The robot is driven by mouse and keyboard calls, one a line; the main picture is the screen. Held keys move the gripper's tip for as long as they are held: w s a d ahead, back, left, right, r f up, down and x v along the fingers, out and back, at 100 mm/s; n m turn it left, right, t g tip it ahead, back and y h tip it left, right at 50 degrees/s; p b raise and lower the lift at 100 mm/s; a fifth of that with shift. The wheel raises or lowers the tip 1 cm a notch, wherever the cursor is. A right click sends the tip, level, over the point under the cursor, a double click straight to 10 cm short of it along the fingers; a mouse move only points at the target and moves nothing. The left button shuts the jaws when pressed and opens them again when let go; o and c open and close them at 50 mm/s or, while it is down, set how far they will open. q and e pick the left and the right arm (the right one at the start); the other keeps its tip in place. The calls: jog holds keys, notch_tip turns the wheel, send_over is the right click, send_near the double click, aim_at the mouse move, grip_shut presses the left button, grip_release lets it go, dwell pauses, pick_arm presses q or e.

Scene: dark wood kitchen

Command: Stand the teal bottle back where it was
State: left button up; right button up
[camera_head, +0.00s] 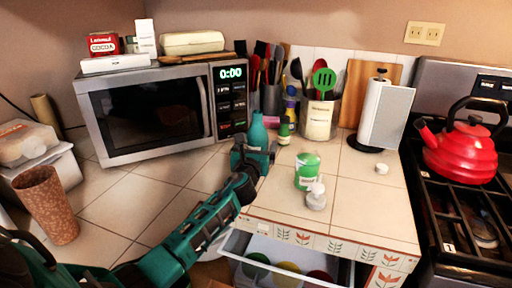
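The teal bottle (258,131) is upright at the middle of the tiled counter, just right of the microwave's front corner. My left gripper (256,149) reaches in from the lower left. Its fingers sit close on both sides of the bottle and look shut on it. The bottle's lower part is hidden behind the gripper, so I cannot tell whether its base touches the counter. My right gripper is not in view.
A green can (307,172) and a small whitish shaker (316,196) stand nearer the counter's front edge. A green-and-yellow bottle (284,130) is close on the right. The microwave (150,110) is on the left. An open drawer (290,262) juts out below.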

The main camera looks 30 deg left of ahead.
pick_arm(q)
jog(key=shift+r, duration=0.3)
jog(key=shift+s+d+f, duration=0.15)
jog(key=shift+s, duration=0.2)
jog(key=p+v, duration=0.1)
jog(key=v, duration=1)
jog(key=shift+s, duration=0.15)
jog(key=shift+d, duration=0.1)
